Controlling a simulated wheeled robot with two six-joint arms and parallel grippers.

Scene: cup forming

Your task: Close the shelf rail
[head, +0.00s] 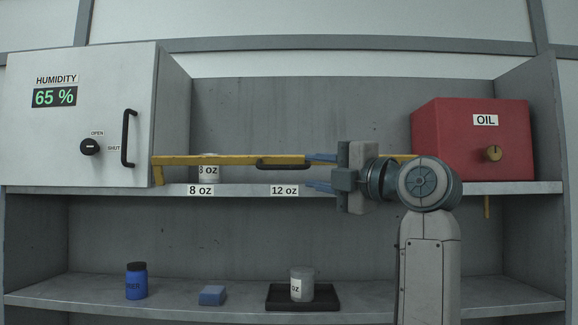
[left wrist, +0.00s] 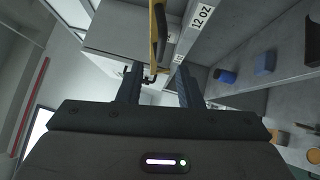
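The yellow shelf rail (head: 220,160) runs level across the front of the upper shelf, from beside the white humidity cabinet to behind my arm. Its dark handle (head: 283,165) is near its middle. My left gripper (head: 319,172) is open, with fingers pointing left. In the head view its fingertips are just right of the handle, one higher and one lower. In the left wrist view the rail (left wrist: 154,20) and its handle (left wrist: 162,30) lie beyond the gap between the open fingers (left wrist: 158,75), apart from them. My arm hides the rail's right part. My right gripper is not in view.
An 8 oz cup (head: 208,172) stands behind the rail. The red oil box (head: 455,125) is at right, with a short yellow piece (head: 487,207) hanging below the shelf. The lower shelf holds a blue bottle (head: 136,281), a blue block (head: 212,295) and a cup (head: 302,280) on a black tray (head: 275,303).

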